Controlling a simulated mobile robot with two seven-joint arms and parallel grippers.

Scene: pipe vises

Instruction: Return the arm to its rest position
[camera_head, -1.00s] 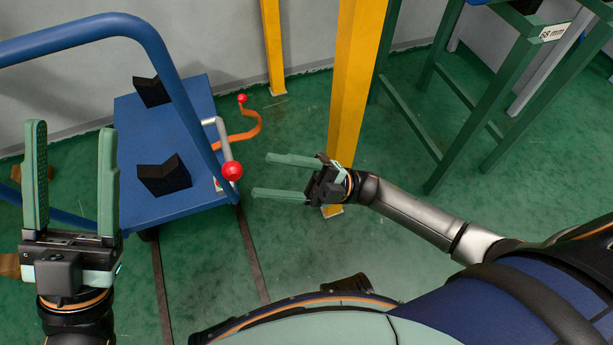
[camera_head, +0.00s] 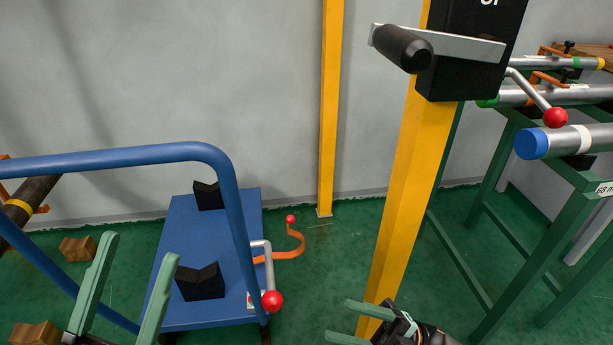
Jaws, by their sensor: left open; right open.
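My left gripper (camera_head: 125,290) is at the lower left, its two green fingers apart and pointing up, with nothing between them. It shows in front of the blue cart's left side. My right gripper (camera_head: 350,322) is at the bottom edge, right of centre, in front of the yellow post's foot. Its two green fingers are apart and point left, with nothing between them. Most of both arms lies below the picture's edge.
A blue cart (camera_head: 223,235) with black V-blocks (camera_head: 201,282) and a red-knobbed lever (camera_head: 272,300) stands left. A yellow post (camera_head: 410,190) carries a black box with a crank handle (camera_head: 402,48). A green rack (camera_head: 530,240) with pipes (camera_head: 570,140) stands right. Green floor shows between cart and post.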

